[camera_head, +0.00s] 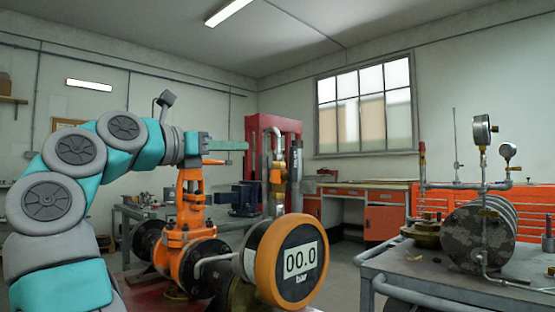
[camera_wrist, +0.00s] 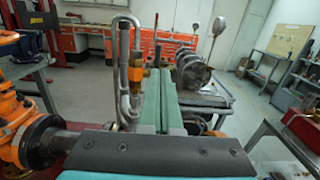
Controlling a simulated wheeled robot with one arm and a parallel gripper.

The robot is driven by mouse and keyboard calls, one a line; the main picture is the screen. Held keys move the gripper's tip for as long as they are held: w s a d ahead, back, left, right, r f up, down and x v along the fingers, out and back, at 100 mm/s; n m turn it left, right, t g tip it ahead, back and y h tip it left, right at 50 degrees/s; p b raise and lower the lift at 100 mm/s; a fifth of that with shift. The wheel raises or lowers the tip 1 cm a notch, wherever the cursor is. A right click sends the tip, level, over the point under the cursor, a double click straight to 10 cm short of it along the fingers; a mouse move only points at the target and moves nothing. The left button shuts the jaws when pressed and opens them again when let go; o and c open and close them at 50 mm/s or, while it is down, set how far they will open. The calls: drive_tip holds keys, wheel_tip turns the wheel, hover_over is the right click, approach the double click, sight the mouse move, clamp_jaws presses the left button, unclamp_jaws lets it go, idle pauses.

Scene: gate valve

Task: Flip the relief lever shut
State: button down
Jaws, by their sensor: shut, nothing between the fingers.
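My gripper (camera_head: 246,145) reaches to the right above the orange gate valve (camera_head: 190,225), its teal fingers shut and empty. In the wrist view my gripper (camera_wrist: 156,74) points away from the camera. An upright grey pipe with a brass and orange fitting (camera_head: 277,176) stands just past the fingertips in the head view. In the wrist view this fitting (camera_wrist: 136,74) is just left of the fingers, with no clear contact. The orange part on it may be the relief lever; it is too small to tell its position.
A round gauge (camera_head: 299,262) reading 00.0 bar stands in front of the gate valve. A bench (camera_head: 400,268) on the right carries a metal tank (camera_head: 465,238) with gauges. A vise (camera_head: 238,198) sits on the rear bench. Open floor lies between the benches.

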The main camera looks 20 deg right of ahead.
sight(291, 157)
drive_tip(key=shift+a+f, duration=0.1)
drive_tip(key=shift+f, duration=0.65)
drive_tip(key=x, duration=0.9)
drive_tip(key=p+x, duration=0.1)
drive_tip(key=x, duration=0.4)
drive_tip(key=shift+f, duration=0.35)
